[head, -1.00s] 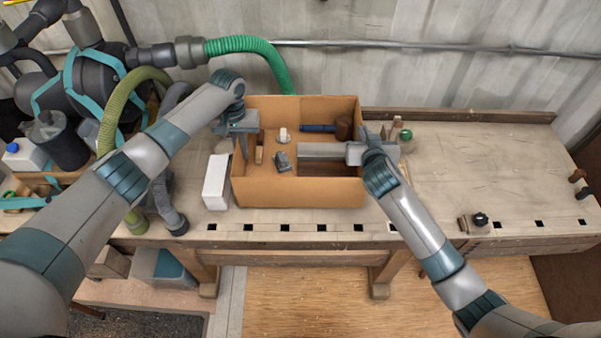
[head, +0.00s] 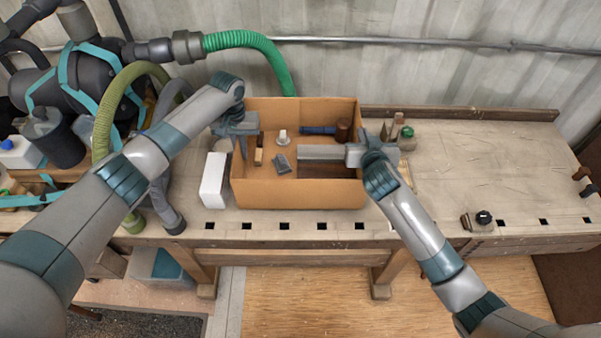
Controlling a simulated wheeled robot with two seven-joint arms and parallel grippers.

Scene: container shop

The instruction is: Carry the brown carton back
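The brown carton (head: 298,192), open at the top, is in the middle of the head view over the workbench (head: 470,165). I cannot tell whether its bottom touches the bench. My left gripper (head: 240,145) is at the carton's left wall and appears shut on it. My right gripper (head: 352,155) is at the right wall and appears shut on it, though the arm hides the contact. Inside the carton are a dark blue and brown tool (head: 320,130), a small white-topped piece (head: 282,137), a grey piece (head: 281,163) and a wooden block (head: 258,157).
A white box (head: 213,181) stands close to the carton's left side. A green hose (head: 250,42) arches behind. Small items, including a green ball (head: 407,132), stand just right of the carton. A black knob (head: 484,217) is near the front edge. The bench's right half is mostly clear.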

